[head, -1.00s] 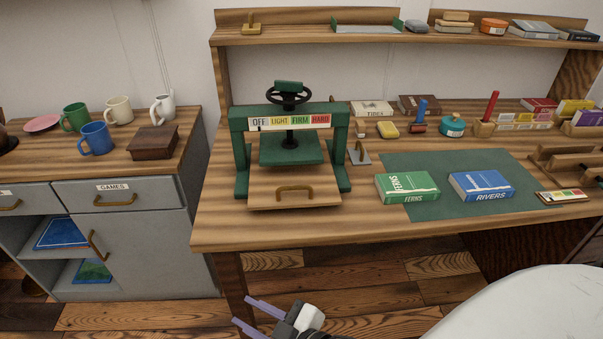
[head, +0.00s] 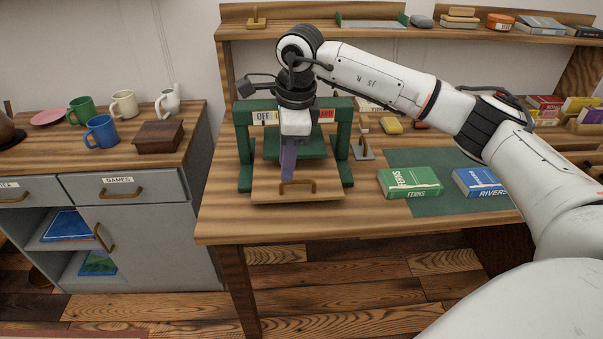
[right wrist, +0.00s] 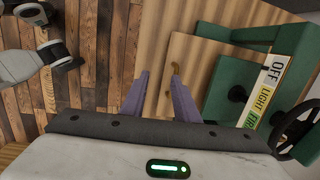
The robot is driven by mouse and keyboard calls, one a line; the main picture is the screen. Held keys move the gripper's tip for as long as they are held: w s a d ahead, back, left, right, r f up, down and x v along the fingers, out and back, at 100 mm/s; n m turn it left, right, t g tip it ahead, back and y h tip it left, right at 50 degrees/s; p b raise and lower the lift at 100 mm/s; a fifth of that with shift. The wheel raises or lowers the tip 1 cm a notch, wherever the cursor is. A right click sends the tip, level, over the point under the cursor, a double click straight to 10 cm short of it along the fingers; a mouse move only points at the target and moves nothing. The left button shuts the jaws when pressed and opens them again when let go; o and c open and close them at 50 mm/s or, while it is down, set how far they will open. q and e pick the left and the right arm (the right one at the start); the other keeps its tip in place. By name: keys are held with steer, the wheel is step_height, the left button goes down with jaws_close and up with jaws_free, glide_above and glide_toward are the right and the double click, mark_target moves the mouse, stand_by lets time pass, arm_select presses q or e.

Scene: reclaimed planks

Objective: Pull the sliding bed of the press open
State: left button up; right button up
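The green press (head: 243,150) stands on the wooden bench, with its wooden sliding bed (head: 325,188) at the front. A brass handle (head: 312,186) is fixed on top of the bed near its front edge. My right gripper (head: 287,178) points down over the bed, its purple fingers at the handle. My arm hides the handwheel and part of the scale in the head view.
The green book (head: 410,183) and blue book (head: 480,183) lie right of the press on a green mat. A metal bookend-like piece (head: 362,150) stands close to the press's right side. Bench surface in front of the bed is clear up to the edge.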

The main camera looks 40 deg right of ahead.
steer(key=h, duration=0.2)
glide_toward(303, 181)
steer(key=x, duration=0.7)
steer(key=shift+w+f, duration=0.1)
steer(key=shift+f, duration=0.1)
jaws_close()
